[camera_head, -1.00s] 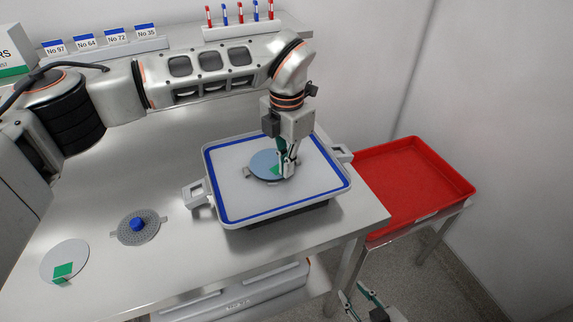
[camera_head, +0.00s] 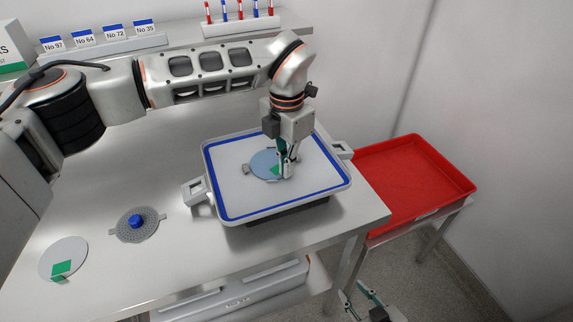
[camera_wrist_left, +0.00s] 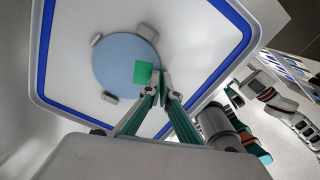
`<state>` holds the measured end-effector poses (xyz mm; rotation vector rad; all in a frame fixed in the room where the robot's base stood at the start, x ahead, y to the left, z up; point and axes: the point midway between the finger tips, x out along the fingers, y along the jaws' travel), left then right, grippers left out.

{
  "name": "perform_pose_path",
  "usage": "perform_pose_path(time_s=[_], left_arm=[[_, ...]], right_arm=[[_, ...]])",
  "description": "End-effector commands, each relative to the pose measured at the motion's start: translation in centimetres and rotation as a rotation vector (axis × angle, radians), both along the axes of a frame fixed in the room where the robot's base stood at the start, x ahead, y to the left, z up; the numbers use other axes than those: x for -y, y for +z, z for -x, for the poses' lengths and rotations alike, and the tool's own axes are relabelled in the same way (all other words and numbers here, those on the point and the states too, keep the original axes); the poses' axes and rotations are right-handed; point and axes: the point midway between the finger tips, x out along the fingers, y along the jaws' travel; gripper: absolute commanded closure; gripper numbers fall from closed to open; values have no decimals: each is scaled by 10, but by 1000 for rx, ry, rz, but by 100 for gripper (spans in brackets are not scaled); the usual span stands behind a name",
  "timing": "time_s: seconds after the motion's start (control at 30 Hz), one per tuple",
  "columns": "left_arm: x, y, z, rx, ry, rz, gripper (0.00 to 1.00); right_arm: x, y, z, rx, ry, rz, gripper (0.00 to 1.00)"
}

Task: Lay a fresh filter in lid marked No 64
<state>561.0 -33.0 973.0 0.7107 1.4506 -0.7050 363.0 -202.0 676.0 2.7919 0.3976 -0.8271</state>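A pale lid (camera_head: 225,205) with a blue seal lies inside up on the table. It also fills much of the left wrist view (camera_wrist_left: 75,105). A light blue round filter (camera_head: 262,160) with a green tab lies in its middle, between small grey clips; it also shows in the left wrist view (camera_wrist_left: 115,65). My left gripper (camera_head: 284,172) points down at the tab. Its fingertips (camera_wrist_left: 162,78) are almost together at the tab's edge and seem to pinch it. My right gripper (camera_head: 358,296) is open and empty, low beside the table. No number is readable on the lid.
A white disc (camera_head: 65,250) with a green tab and a perforated grey disc (camera_head: 150,232) with a blue knob lie on the table's left. A red tray (camera_head: 415,180) stands empty at right. Number cards (camera_head: 84,36) and several pens (camera_head: 240,12) line the back.

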Motion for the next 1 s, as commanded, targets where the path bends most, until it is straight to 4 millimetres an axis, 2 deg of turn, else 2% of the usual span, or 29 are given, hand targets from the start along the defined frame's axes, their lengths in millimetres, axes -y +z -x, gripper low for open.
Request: perform_pose_path(time_s=[0.23,0.33,0.57,0.6,0.67,1.0], left_arm=[[0,0,0,0,0,0,100],[0,0,0,0,0,0,76],[0,0,0,0,0,0,76],[0,0,0,0,0,0,74],[0,0,0,0,0,0,60],[0,0,0,0,0,0,60]], right_arm=[[0,1,-1,3,0,-1,69],[0,1,-1,3,0,-1,69],[0,1,-1,2,-1,0,69],[0,1,-1,2,0,-1,69],[0,1,0,2,0,-1,69],[0,1,0,1,0,0,69]])
